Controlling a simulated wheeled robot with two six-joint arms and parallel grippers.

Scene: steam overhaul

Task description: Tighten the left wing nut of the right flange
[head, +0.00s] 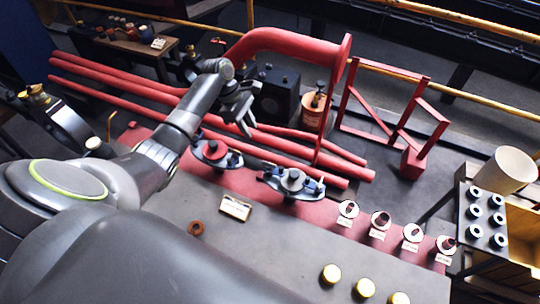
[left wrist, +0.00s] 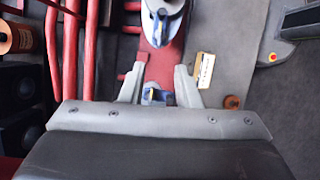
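The right flange (head: 290,182) is a grey oval plate on the red strip, with a dark centre and blue wing nuts at its ends. Its left wing nut (head: 272,172) shows at its left end. In the left wrist view the flange (left wrist: 177,38) is at the top, with a blue wing nut (left wrist: 160,27) on it. My left gripper (head: 243,112) is above and left of the right flange, apart from it. In the left wrist view the gripper (left wrist: 161,76) is open. My right gripper is out of view.
The left flange (head: 215,153) sits beside the right one. A white label (head: 235,207) and a reddish ring (head: 196,228) lie on the grey bench. Red pipes (head: 270,150) run behind.

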